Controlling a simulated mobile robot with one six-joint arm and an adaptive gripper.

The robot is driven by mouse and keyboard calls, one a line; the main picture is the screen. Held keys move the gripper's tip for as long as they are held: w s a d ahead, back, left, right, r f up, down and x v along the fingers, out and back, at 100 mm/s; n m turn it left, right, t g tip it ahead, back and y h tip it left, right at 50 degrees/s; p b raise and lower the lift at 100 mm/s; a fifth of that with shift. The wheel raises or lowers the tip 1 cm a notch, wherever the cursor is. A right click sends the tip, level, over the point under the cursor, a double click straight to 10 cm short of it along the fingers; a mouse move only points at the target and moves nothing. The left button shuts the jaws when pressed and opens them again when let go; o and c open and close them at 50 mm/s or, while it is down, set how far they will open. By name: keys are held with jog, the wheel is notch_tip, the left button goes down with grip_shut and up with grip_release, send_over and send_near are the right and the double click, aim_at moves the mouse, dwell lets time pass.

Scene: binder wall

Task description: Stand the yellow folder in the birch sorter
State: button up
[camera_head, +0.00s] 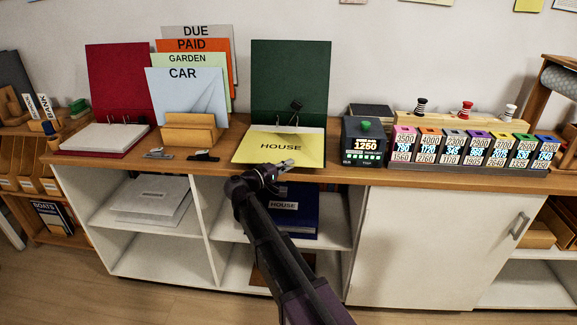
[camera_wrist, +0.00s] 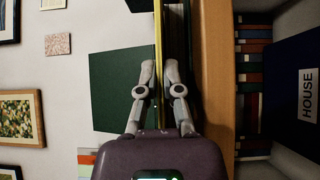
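The yellow folder (camera_head: 270,148), labelled HOUSE, lies flat over the open green binder (camera_head: 290,85) at the counter's front edge. My gripper (camera_head: 285,166) is at the folder's front edge, right of its middle. In the wrist view the folder shows edge-on as a thin yellow strip (camera_wrist: 158,40) between the fingers of my gripper (camera_wrist: 160,68), which look closed on it. The birch sorter (camera_head: 190,131) stands to the left on the counter. It holds upright folders labelled CAR (camera_head: 185,95), GARDEN (camera_head: 178,60), PAID (camera_head: 196,45) and DUE (camera_head: 196,31).
An open red binder (camera_head: 118,80) is left of the sorter. Two small dark-and-grey clips (camera_head: 204,156) lie in front of it. A dark device reading 1250 (camera_head: 364,143) and a row of coloured labelled boxes (camera_head: 465,148) stand to the right. Shelves are below.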

jog(key=o, duration=0.4)
jog(key=shift+s+a, duration=0.1)
jog(key=v, duration=1.1)
jog(key=shift+s+a+r, duration=0.1)
jog(key=shift+s+a, duration=0.15)
dwell(0.5)
